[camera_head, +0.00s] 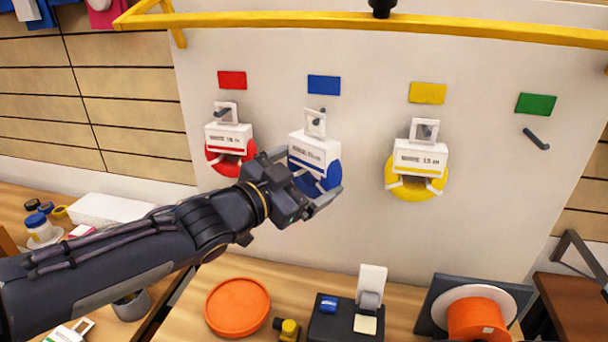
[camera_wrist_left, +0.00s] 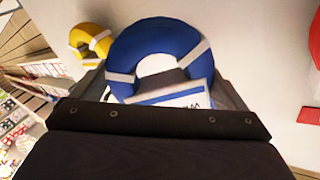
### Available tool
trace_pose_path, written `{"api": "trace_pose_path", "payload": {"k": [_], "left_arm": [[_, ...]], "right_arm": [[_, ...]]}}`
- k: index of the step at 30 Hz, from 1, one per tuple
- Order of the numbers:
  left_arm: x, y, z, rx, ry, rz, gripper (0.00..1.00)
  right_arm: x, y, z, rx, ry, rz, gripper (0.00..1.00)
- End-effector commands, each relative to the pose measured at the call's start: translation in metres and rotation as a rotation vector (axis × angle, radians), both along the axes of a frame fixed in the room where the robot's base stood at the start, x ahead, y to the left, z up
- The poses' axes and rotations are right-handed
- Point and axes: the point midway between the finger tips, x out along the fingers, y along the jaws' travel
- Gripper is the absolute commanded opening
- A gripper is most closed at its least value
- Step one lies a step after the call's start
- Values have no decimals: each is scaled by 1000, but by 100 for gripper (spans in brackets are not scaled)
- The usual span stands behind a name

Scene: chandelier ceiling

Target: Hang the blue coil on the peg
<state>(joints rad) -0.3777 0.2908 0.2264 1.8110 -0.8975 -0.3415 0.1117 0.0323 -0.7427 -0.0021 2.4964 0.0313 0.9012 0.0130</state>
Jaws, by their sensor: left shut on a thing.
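The blue coil (camera_head: 327,181) with its white label card is at the wall panel, below the blue plate (camera_head: 324,85). The card's square loop is at the blue peg (camera_head: 322,110), whose tip shows by the loop's top; I cannot tell whether the loop is around it. My left gripper (camera_head: 305,187) is shut on the blue coil, with its fingers at the coil's sides. In the left wrist view the blue coil (camera_wrist_left: 150,48) fills the space beyond the gripper. My right gripper is not in view.
The red coil (camera_head: 220,163) hangs left and the yellow coil (camera_head: 416,190) right. The peg (camera_head: 537,139) under the green plate is bare. A yellow rail (camera_head: 400,25) crosses above. The table below holds an orange dish (camera_head: 237,306), a black dispenser (camera_head: 335,322) and an orange spool (camera_head: 478,318).

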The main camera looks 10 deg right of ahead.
Motion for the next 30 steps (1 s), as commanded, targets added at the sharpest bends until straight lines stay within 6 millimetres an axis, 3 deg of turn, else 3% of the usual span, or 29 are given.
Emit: {"api": "trace_pose_path", "payload": {"k": [19,30], "left_arm": [[36,-15,0,-1,-2,0,62],[48,-19,-10,-2,-2,1,62]], "right_arm": [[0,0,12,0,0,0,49],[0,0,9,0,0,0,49]]}}
